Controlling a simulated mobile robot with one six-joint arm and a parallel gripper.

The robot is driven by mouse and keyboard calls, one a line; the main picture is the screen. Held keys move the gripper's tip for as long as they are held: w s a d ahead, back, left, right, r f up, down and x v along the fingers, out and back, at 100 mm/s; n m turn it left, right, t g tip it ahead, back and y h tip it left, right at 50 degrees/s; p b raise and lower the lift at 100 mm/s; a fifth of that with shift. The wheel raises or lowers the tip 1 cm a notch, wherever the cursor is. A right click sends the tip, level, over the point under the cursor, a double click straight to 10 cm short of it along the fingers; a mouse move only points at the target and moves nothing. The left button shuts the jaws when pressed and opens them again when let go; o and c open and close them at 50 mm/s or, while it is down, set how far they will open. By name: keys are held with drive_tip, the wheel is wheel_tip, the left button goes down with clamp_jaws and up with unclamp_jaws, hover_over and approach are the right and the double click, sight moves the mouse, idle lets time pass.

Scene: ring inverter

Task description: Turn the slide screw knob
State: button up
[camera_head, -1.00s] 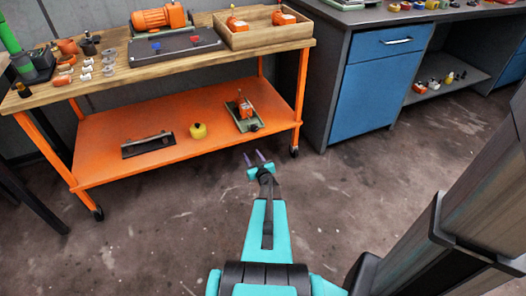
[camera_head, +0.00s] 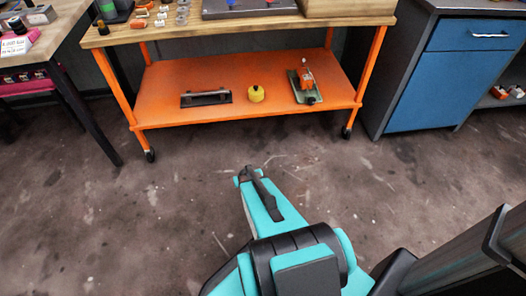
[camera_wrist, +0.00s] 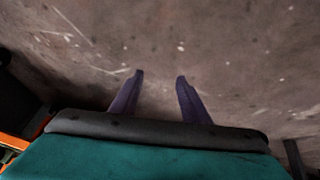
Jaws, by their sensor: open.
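A small slide unit (camera_head: 304,84) with a green base and an orange block on top sits on the lower orange shelf, toward its right end. A small dark round part, possibly its knob (camera_head: 312,100), shows at its front end; it is too small to tell for sure. My gripper (camera_wrist: 160,78) is open and empty in the wrist view, with two purple fingers apart over bare floor.
The orange cart's lower shelf (camera_head: 168,83) also holds a black bracket (camera_head: 206,98) and a yellow round part (camera_head: 256,93). A blue cabinet (camera_head: 433,91) stands at right, a dark-legged table (camera_head: 62,62) at left. The floor (camera_head: 130,220) before the cart is clear.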

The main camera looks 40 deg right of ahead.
drive_tip(key=s+a+r+n+g+y, duration=0.1)
drive_tip(key=s+a+g, duration=0.2)
drive_tip(key=s+a, duration=0.4)
drive_tip(key=s+a+n+g+y, duration=0.1)
drive_tip(key=s+a+n+g, duration=0.1)
drive_tip(key=s+a, duration=0.5)
drive_tip(key=s+a+r+n+g+y, duration=0.1)
drive_tip(key=s+a+g, duration=0.3)
drive_tip(key=a, duration=1.2)
drive_tip(key=s+n+y, duration=0.1)
drive_tip(key=s, duration=0.2)
drive_tip(key=shift+s+a+r, duration=0.3)
drive_tip(key=shift+a, duration=0.1)
drive_tip(key=shift+c, duration=1.4)
